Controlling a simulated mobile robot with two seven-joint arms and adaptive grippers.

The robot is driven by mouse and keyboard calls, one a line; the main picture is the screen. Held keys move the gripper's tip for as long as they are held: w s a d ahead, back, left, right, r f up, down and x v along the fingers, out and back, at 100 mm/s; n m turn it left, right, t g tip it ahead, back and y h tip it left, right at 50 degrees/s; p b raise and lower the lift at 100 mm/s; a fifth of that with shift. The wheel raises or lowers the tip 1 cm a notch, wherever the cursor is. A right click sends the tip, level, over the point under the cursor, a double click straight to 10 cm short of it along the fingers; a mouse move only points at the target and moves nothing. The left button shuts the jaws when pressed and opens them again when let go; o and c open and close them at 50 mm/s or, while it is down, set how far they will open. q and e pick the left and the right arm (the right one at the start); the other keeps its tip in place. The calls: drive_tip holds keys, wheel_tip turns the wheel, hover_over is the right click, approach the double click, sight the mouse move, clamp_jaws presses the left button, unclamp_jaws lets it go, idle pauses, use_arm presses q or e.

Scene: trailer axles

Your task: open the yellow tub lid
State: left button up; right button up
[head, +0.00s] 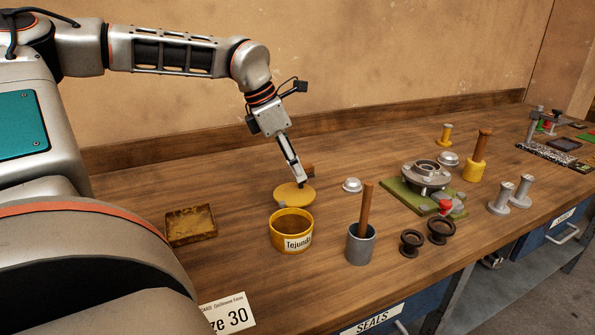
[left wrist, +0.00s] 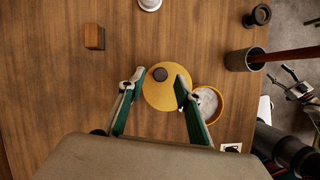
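The yellow tub (head: 291,232) stands on the bench with its top uncovered. Its inside shows in both views, pale in the left wrist view (left wrist: 207,103). The round yellow lid (head: 294,196) is off the tub, just behind it; a dark round knob sits on it in the left wrist view (left wrist: 160,92). I cannot tell whether it rests flat on the wood. My left gripper (head: 301,181) points down over the lid. Its fingers (left wrist: 158,84) are spread, one each side of the knob, the right one covering the lid's edge. A jointed part resembling my right gripper (left wrist: 300,91) shows beyond the bench edge.
A grey cup with a wooden handle (head: 361,244) stands right of the tub, with dark rings (head: 411,243) nearby. A brown tray (head: 190,225) lies left. A small wooden block (left wrist: 94,37) is behind the lid. A hub on a green plate (head: 424,180) stands farther right.

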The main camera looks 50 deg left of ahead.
use_arm(q)
drive_tip(key=v, duration=1)
idle(0.3)
